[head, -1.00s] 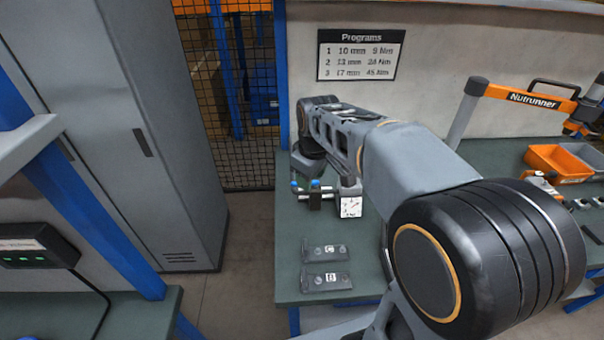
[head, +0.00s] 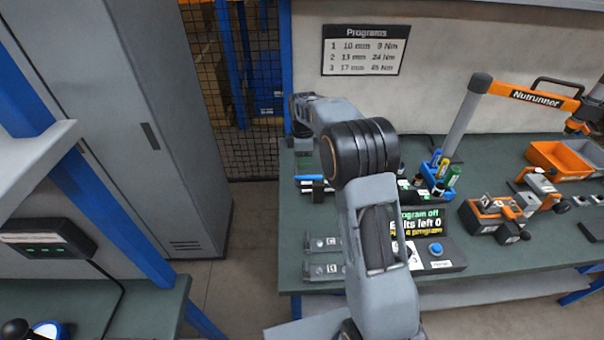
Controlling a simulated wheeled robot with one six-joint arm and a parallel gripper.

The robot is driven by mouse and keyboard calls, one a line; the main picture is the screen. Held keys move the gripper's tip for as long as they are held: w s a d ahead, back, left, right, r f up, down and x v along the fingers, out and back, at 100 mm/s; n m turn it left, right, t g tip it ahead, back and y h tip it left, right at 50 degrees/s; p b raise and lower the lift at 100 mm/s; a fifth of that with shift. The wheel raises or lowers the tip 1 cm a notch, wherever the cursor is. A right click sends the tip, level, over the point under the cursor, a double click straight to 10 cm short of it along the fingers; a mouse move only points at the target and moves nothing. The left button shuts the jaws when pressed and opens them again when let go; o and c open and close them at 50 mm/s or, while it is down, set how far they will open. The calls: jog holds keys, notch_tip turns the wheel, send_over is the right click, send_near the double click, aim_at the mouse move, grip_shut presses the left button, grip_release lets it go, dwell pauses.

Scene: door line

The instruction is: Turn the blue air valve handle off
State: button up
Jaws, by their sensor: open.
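The blue air valve handle (head: 310,178) shows as a thin blue bar lying roughly left to right on the bench, left of my arm. Dark and light valve fittings (head: 318,190) sit just below it in the picture. The gauge is not visible; my arm covers that area. My gripper (head: 304,158) points down at the end of the wrist, just above the handle in the picture. It is small and dark there, and its fingers are hard to make out. It appears apart from the handle, with nothing seen in it.
Two lettered plates (head: 322,258) lie at the bench front. A display box with a blue button (head: 436,249) stands right of my arm. A blue holder with markers (head: 437,172), an orange-grey fixture (head: 494,213) and an orange bin (head: 560,158) are farther right. A grey cabinet (head: 140,120) stands left.

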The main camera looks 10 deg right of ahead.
aim_at(303, 176)
notch_tip(303, 176, down, 8)
jog(key=shift+r+p, duration=0.15)
jog(key=shift+p, duration=0.3)
